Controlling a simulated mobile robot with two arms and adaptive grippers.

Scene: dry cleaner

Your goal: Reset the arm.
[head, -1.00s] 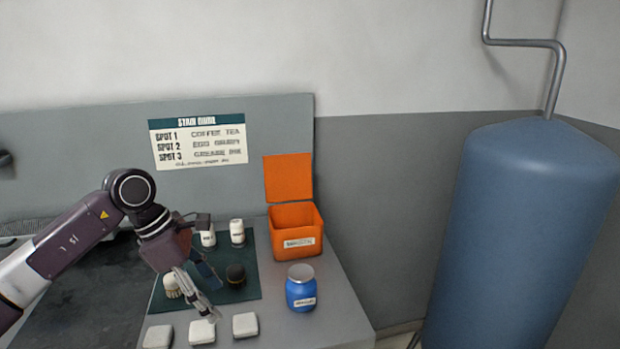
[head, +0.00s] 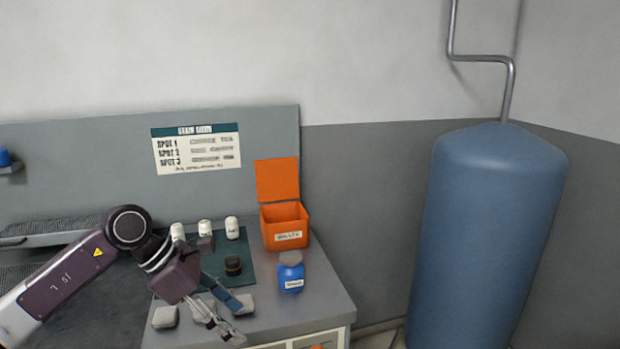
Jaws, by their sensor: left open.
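My left arm comes in from the left, and its gripper (head: 238,322) points down and to the right over the front edge of the counter. Its two fingers are spread apart and nothing shows between them. The gripper covers part of the row of white pads at the counter's front; one white pad (head: 165,317) shows to its left and another (head: 242,303) just behind its fingers. My right gripper is not in view.
On the counter (head: 310,312) are a dark green mat (head: 245,254) with white bottles (head: 232,228) and a dark round item (head: 233,266), an open orange box (head: 285,231) and a blue jar (head: 291,275). A stain guide sign (head: 196,150) hangs behind. A large blue tank (head: 490,230) stands right.

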